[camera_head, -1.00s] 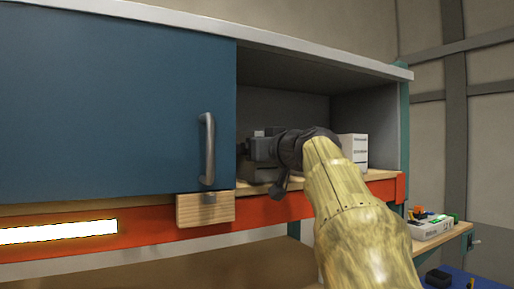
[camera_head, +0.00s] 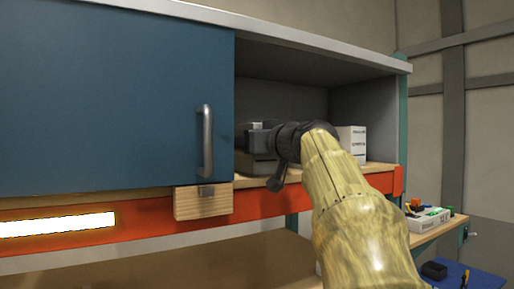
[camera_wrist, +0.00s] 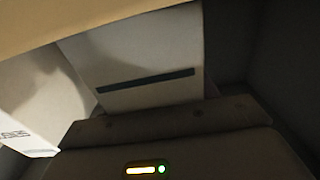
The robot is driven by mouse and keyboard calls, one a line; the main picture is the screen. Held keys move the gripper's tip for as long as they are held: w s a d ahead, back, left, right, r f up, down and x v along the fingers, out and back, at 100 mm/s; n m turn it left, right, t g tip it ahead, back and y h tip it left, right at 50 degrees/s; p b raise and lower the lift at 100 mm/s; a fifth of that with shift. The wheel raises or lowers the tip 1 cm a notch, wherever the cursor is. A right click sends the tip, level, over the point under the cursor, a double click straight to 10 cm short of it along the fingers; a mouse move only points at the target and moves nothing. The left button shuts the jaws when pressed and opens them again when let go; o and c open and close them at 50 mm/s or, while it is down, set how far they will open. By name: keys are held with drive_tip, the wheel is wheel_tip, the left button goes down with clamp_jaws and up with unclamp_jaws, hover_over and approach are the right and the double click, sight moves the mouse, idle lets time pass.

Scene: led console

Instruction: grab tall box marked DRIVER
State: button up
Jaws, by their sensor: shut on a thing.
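A pale box with a dark stripe (camera_wrist: 145,70) stands in front of my gripper in the wrist view, its lower end between the jaws. No lettering is readable on it, so I cannot tell if it is marked DRIVER. My gripper (camera_head: 260,140) is inside the open cabinet bay and shut on this box. In the head view the box is mostly hidden, with perhaps a small pale bit above the jaws. A second white box (camera_head: 352,141) with small dark print stands on the shelf right of my wrist. A printed white box (camera_wrist: 25,115) also shows at the wrist view's left.
A blue cabinet door (camera_head: 110,95) with a metal handle (camera_head: 206,140) covers the left side. The shelf's orange front edge (camera_head: 265,208) runs below my gripper. The bay's right wall (camera_head: 370,105) is close to the white box. A side bench (camera_head: 440,235) holds small parts.

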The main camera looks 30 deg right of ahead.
drive_tip(key=shift+a, duration=0.1)
drive_tip(key=shift+a+r, duration=0.1)
drive_tip(key=shift+r, duration=0.7)
drive_tip(key=r+p, duration=0.2)
drive_tip(key=r, duration=0.6)
drive_tip(key=shift+d+r+p, duration=0.15)
drive_tip(key=shift+d+p, duration=0.05)
drive_tip(key=shift+p, duration=0.2)
drive_tip(key=shift+r, duration=0.1)
drive_tip(key=shift+a, duration=0.1)
